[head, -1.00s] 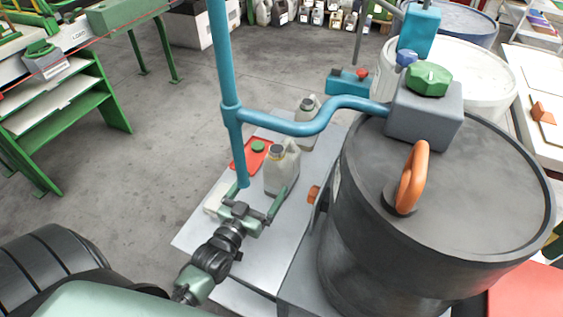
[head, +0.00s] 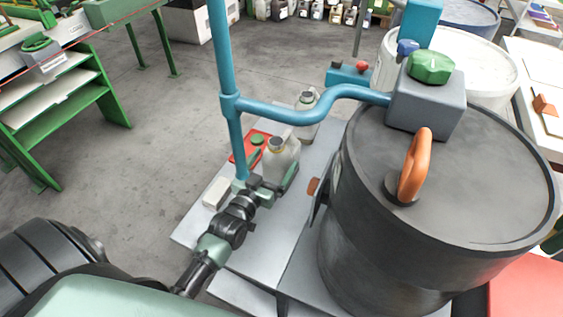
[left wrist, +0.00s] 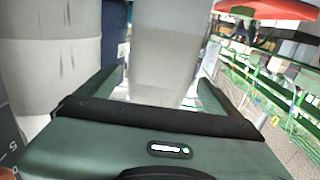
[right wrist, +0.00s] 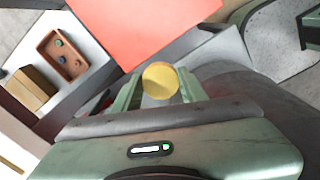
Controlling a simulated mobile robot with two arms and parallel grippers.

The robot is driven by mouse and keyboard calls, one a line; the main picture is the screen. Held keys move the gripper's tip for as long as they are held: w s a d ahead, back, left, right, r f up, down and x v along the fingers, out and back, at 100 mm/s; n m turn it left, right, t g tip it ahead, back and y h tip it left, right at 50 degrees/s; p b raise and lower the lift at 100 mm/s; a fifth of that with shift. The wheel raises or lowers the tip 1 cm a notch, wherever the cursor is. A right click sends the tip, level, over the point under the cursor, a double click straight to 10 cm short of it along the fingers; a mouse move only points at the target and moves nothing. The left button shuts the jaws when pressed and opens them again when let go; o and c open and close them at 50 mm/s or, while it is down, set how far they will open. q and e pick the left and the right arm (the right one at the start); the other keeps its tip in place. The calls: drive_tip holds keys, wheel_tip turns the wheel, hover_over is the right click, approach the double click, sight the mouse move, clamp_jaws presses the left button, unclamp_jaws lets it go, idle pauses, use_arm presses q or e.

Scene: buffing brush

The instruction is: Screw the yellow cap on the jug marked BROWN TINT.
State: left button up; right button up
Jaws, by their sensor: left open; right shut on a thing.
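A pale jug with a dark opening (head: 281,158) stands upright on the grey bench; no marking on it can be read. My left gripper (head: 274,178) is low at this jug, open, with a finger on either side of its body. In the left wrist view the jug body (left wrist: 168,60) stands between the open fingers (left wrist: 163,92). A second pale jug (head: 306,104) stands behind it. My right gripper (right wrist: 160,88) is shut on the round yellow cap (right wrist: 160,79), held between its fingertips. The right gripper and the cap do not show in the head view.
A blue pipe (head: 235,130) rises beside the jug and branches across above the bench. A large dark drum (head: 440,190) with an orange handle (head: 415,165) stands to the right. A red tray (head: 240,154) with a green cap (head: 257,139) and a white block (head: 216,192) are left of the jug.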

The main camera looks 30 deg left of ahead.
use_arm(q)
drive_tip(key=shift+w, duration=0.1)
drive_tip(key=w, duration=0.1)
drive_tip(key=w+b, duration=0.1)
drive_tip(key=w, duration=0.2)
drive_tip(key=shift+w+f, duration=0.25)
use_arm(e)
drive_tip(key=shift+f, duration=0.65)
use_arm(q)
drive_tip(key=shift+w, duration=0.3)
drive_tip(key=shift+r, duration=0.1)
drive_tip(key=c, duration=1.9)
drive_tip(key=shift+r, duration=0.1)
clamp_jaws()
drive_tip(key=shift+r, duration=0.1)
